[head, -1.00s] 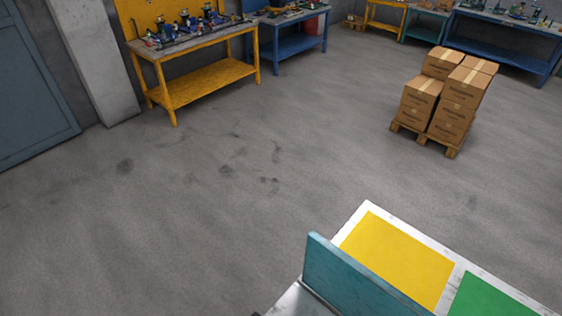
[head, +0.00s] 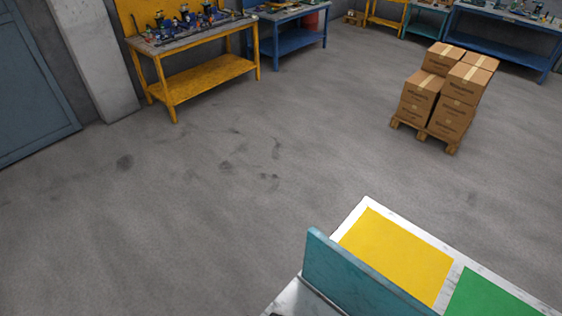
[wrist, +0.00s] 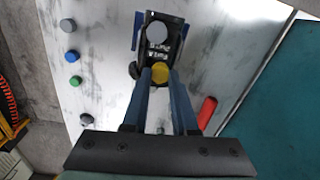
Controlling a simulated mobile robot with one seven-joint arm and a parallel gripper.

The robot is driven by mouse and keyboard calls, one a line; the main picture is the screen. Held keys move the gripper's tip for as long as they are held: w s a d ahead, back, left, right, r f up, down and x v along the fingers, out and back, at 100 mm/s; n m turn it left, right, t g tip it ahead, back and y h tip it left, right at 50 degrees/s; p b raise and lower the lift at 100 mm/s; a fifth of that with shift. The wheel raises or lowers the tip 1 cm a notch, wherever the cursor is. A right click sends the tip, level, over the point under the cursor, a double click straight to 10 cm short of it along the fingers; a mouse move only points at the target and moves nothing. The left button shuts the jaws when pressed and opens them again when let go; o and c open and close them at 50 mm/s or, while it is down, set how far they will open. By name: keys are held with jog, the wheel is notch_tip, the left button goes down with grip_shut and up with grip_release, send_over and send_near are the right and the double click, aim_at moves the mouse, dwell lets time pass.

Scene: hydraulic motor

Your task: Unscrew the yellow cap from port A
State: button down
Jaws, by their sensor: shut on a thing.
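In the wrist view my gripper (wrist: 159,82) reaches up from the bottom with two long blue fingers. The fingers are shut on the yellow cap (wrist: 160,70), one on each side of it. The cap is at the lower edge of the black hydraulic motor (wrist: 173,39). A round grey-blue cap or disc (wrist: 157,32) sits higher on the motor. I cannot tell whether the yellow cap's thread is still engaged. The port under it is hidden. My gripper and the motor are not in the head view.
On the pale worktop, a blue cap (wrist: 68,25), a green one (wrist: 75,81) and others lie left of the motor. A red object (wrist: 207,112) lies right. A teal panel (head: 350,280) borders the bench. Boxes on a pallet (head: 440,138) stand across open floor.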

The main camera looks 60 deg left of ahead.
jog(key=shift+n, duration=1.2)
jog(key=n, duration=0.4)
jog(key=shift+n+p, duration=0.3)
jog(key=shift+p, duration=0.05)
jog(key=c, duration=0.9)
grip_release()
jog(key=m, duration=0.5)
jog(key=shift+m+b, duration=0.3)
jog(key=shift+m, duration=0.1)
jog(key=m, duration=0.4)
jog(key=shift+m, duration=0.3)
